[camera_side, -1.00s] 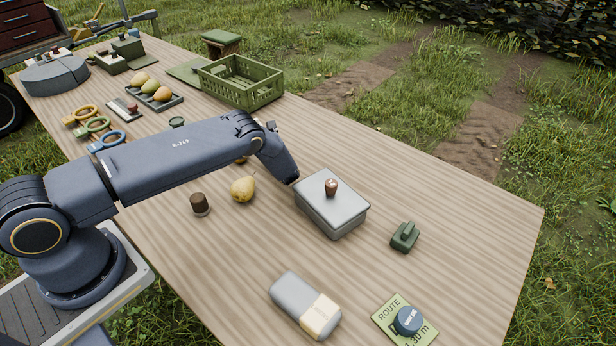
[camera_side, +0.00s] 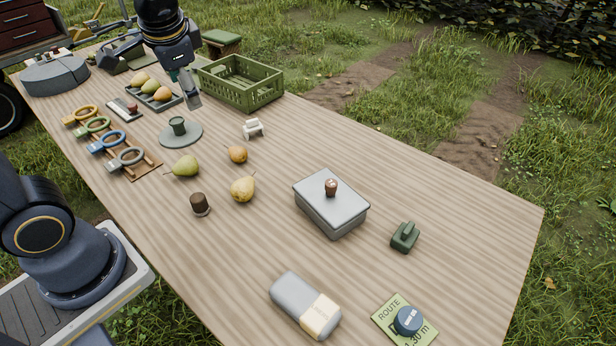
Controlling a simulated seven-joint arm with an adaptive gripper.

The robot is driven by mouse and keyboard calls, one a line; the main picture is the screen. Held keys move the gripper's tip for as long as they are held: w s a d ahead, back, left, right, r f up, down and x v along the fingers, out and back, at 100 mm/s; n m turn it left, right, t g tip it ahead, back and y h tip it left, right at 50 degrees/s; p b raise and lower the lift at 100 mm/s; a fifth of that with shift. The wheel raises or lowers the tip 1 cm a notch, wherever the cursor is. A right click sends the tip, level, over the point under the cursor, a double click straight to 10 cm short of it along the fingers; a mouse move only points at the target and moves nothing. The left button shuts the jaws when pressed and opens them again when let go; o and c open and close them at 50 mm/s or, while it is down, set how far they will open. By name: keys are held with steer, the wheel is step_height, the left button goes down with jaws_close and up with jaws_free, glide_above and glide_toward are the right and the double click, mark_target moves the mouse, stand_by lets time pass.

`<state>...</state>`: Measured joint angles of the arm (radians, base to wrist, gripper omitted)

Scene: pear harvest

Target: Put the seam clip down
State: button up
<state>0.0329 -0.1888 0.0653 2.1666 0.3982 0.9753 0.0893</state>
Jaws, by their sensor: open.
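My gripper (camera_side: 190,92) hangs fingers-down over the far part of the table, beside the pear tray and left of the green crate. I see nothing held in it, though its fingers are small here. No object is clearly marked as the seam clip. A small white clip-like piece (camera_side: 252,129) stands on the table to the right of the round grey plate, apart from my gripper. A small dark green block with a raised grip (camera_side: 404,237) lies right of the grey lidded box.
A green crate (camera_side: 262,97) and pear tray (camera_side: 172,103) are near my gripper. A grey plate (camera_side: 194,138) bears a green cup. Loose pears (camera_side: 242,189), a brown-topped piece (camera_side: 199,204) and a grey box (camera_side: 318,218) stand nearer.

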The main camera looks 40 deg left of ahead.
steer(key=s+d+n+t+h, duration=0.2)
steer(key=s+d+t+h, duration=0.1)
steer(key=s+d, duration=0.5)
steer(key=shift+s+r+n+h, duration=0.3)
steer(key=shift+s+r+n, duration=0.15)
steer(key=shift+s, duration=0.3)
